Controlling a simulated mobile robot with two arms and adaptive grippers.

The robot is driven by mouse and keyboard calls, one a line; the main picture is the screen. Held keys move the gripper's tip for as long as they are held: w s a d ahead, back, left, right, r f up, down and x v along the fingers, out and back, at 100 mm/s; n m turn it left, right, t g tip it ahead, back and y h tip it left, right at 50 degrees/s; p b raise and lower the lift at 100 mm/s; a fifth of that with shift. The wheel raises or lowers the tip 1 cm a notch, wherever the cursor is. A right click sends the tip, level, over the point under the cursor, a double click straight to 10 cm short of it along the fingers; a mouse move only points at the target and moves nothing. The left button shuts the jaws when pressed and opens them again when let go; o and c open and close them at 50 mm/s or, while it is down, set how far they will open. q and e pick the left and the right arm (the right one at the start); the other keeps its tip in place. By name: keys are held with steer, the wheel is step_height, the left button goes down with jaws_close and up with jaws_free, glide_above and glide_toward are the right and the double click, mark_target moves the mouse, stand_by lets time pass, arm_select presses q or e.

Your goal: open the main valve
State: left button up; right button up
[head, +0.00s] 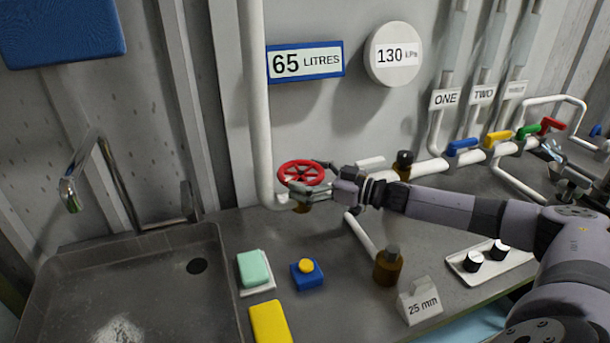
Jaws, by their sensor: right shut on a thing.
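The main valve is most likely the red spoked handwheel (302,172) on the white pipework at the foot of the wall, behind the counter. My right gripper (312,188) reaches in from the right and is shut on the near right part of the wheel's rim. Its fingers hide part of the rim and the valve body below. A sign on the wall (305,61) reads 65 LITRES, and a round gauge (394,55) reads 130 kPa.
A metal sink (130,290) with a tap (85,180) is at left. Blue (462,146), yellow (498,138) and green (527,131) valve handles are right.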

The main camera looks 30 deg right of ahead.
mark_target(306, 171)
steer(key=shift+w+d+r+n+g+y+p, duration=0.1)
steer(key=shift+n+g+y+p, duration=0.25)
steer(key=shift+y, duration=0.1)
steer(key=shift+w+d+r+n+g+y+p, duration=0.1)
steer(key=shift+n+g+y+p, duration=0.15)
steer(key=shift+n+y, duration=0.15)
steer(key=shift+n+g+y, duration=0.25)
steer(key=shift+g+y, duration=0.05)
steer(key=shift+y, duration=0.05)
steer(key=shift+f+n+g+y+p, duration=0.1)
steer(key=shift+n+g+y+p, duration=0.3)
steer(key=shift+y, duration=0.1)
steer(key=o, duration=0.8)
step_height(306, 171, up, 10)
